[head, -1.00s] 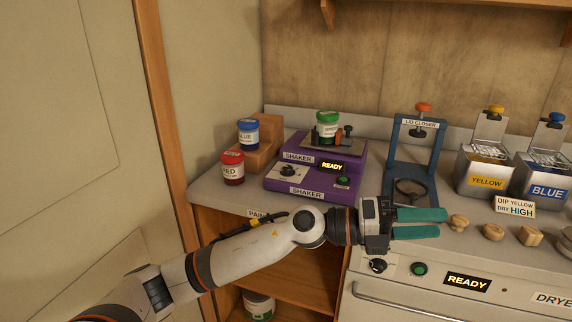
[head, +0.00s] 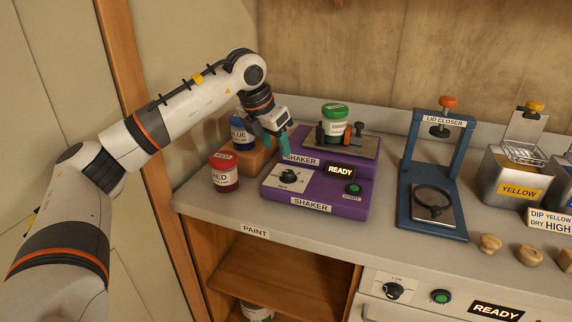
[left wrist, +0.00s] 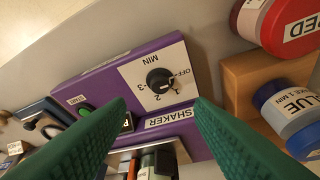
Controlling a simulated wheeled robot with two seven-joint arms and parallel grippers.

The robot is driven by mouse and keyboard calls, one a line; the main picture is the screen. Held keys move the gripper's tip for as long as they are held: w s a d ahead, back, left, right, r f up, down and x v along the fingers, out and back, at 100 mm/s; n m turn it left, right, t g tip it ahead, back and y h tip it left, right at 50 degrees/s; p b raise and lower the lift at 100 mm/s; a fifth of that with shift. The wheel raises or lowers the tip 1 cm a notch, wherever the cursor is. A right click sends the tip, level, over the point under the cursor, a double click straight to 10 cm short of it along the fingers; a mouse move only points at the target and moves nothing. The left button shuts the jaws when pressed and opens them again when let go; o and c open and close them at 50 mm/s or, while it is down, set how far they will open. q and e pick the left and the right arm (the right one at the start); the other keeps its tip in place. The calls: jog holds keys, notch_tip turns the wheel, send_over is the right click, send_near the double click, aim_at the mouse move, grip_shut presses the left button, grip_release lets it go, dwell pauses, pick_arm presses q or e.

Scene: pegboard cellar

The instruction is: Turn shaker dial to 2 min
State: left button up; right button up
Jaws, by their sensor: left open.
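The purple shaker (head: 330,205) stands on the counter, its display reading READY. Its black dial (head: 289,175) sits on a white plate at the front left. In the left wrist view the dial (left wrist: 159,79) shows upside down between the fingers, with OFF, 2, 3 and MIN marks around it; I cannot tell surely where its pointer stands. My left gripper (head: 274,146) is open and empty, above and behind the dial, apart from it. In the wrist view its green fingers (left wrist: 155,125) frame the dial plate. My right gripper is not in view.
A red paint jar (head: 224,174) stands left of the shaker. A blue jar (head: 240,135) sits on a wooden step, partly behind the gripper. A green-lidded jar (head: 335,122) is on the shaker's top plate. The blue lid closer (head: 432,220) stands to the right.

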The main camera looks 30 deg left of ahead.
aim_at(288, 172)
pick_arm(q)
jog(key=x, duration=0.9)
jog(key=shift+w+f, duration=0.2)
jog(key=shift+f, duration=0.15)
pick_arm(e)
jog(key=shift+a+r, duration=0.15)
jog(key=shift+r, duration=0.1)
pick_arm(q)
jog(key=shift+c, duration=0.3)
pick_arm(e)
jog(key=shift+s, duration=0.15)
pick_arm(q)
jog(key=c, duration=0.9)
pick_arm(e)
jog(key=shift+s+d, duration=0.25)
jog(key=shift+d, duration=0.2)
